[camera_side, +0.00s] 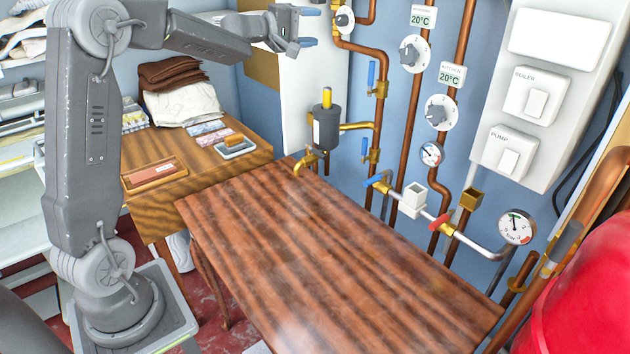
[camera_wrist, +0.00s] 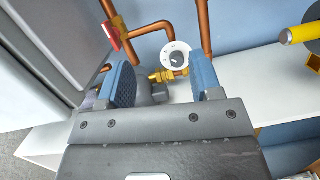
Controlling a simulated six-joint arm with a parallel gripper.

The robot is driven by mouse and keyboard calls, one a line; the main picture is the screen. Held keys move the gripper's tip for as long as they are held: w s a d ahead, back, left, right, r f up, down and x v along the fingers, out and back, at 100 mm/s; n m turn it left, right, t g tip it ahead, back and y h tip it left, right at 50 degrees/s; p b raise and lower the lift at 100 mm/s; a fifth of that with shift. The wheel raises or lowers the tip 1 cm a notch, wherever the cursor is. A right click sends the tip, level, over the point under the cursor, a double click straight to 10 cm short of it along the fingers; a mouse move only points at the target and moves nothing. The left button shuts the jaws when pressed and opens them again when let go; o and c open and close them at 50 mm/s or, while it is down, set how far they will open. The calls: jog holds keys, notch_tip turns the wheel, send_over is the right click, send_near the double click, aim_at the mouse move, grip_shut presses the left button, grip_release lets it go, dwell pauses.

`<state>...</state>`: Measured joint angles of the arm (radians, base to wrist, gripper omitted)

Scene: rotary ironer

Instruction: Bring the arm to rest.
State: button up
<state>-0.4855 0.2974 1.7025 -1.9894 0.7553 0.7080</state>
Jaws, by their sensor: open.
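My gripper (camera_side: 306,27) is raised high at the top middle of the side view, in front of the blue wall and copper pipes. Its two blue fingers stand apart with nothing between them. In the wrist view my gripper (camera_wrist: 162,84) also shows open and empty. Between and beyond its fingers I see a round dial knob (camera_wrist: 176,56) on brass and copper piping, apart from the fingers. My arm stretches from the left of the side view to the upper middle, clear of the table.
A bare wooden table (camera_side: 330,260) fills the middle. A side desk (camera_side: 200,165) holds folded cloth (camera_side: 180,90) and small trays. Pipes, valves, a pressure gauge (camera_side: 514,226) and a switch panel (camera_side: 540,90) line the wall. A red rounded object (camera_side: 590,290) stands at right.

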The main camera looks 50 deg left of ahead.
jog(key=s+d+f+m+g+h, duration=0.2)
jog(key=s+d+m+g, duration=0.25)
jog(key=s+d, duration=0.55)
jog(key=s+d+f+m+g+h, duration=0.1)
jog(key=s+d+m+g, duration=0.4)
jog(key=d, duration=0.9)
jog(key=s+f+m+g+y, duration=0.1)
jog(key=s+f+m+y, duration=0.1)
jog(key=s+f, duration=0.4)
jog(key=s+f+m+g+y, duration=0.1)
jog(key=s+f+m+y, duration=0.2)
jog(key=s, duration=1)
notch_tip(320, 180, down, 3)
jog(key=shift+s+y, duration=0.35)
jog(key=shift+y, duration=0.35)
